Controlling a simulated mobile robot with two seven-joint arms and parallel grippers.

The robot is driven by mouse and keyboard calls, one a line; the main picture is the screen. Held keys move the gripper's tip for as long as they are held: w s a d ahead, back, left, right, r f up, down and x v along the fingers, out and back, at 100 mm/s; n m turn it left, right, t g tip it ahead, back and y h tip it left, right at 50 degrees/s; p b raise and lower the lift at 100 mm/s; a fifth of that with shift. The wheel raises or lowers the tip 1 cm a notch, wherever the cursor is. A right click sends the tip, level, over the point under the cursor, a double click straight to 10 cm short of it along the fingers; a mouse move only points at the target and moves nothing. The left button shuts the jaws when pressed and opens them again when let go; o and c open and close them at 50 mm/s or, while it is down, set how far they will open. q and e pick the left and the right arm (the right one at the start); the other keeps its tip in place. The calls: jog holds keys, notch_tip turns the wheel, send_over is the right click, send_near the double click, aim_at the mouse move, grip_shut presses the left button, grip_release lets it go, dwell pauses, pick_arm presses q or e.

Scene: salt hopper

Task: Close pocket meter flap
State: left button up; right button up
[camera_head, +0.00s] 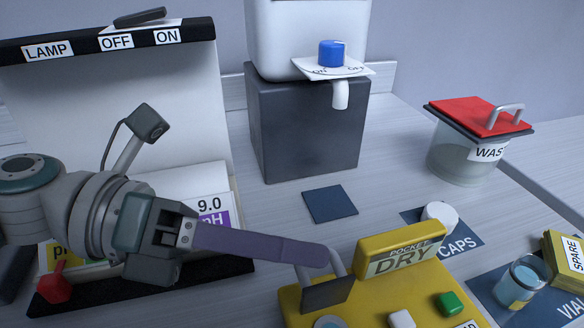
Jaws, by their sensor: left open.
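The yellow pocket meter (375,304) sits at the bottom centre, with a raised block labelled POCKET and a display reading DRY (400,257). Its dark grey flap (327,294) stands tilted up at the left of the display and carries a grey loop handle (342,262). My left gripper (322,256) reaches in from the left. Its long purple fingers overlap in this view, and their tips are at the flap's handle. I cannot tell whether they touch it. The gripper is open. My right gripper is not in view.
A white-backed stand (120,110) with LAMP, OFF and ON labels is at left. A dark block (305,130) carries a white tank with a blue knob (332,53). A red-lidded waste jar (478,116), a white cap (440,215) and a vial (520,282) are right. A dark square pad (330,204) lies mid-table.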

pick_arm(q)
grip_shut()
dwell(0.3)
dwell(0.3)
